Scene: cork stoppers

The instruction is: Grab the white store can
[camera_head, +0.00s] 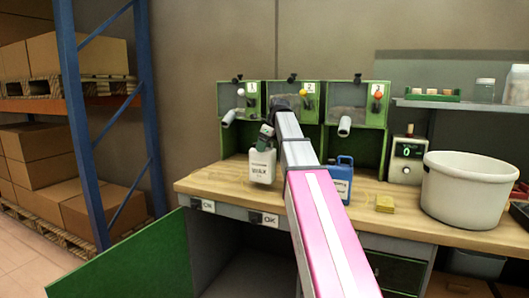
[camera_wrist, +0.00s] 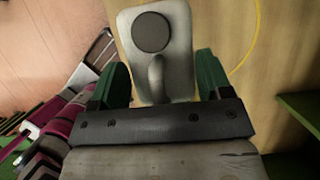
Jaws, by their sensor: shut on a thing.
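The white can (camera_head: 262,167) has a dark label reading WAX and appears upright over the wooden workbench (camera_head: 215,180), left of my arm. My gripper (camera_head: 266,138) is at the top of the can, with its green fingers shut on it. In the wrist view the can (camera_wrist: 180,60) shows a round grey cap and a curved handle. My gripper (camera_wrist: 160,80) has one green finger on each side of the handle there. I cannot tell whether the can's base touches the bench.
A large white tub (camera_head: 468,190) and a scale-like box (camera_head: 406,160) fill the right side. Green numbered bins (camera_head: 292,115) stand behind. A green door (camera_head: 125,262) hangs open at lower left.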

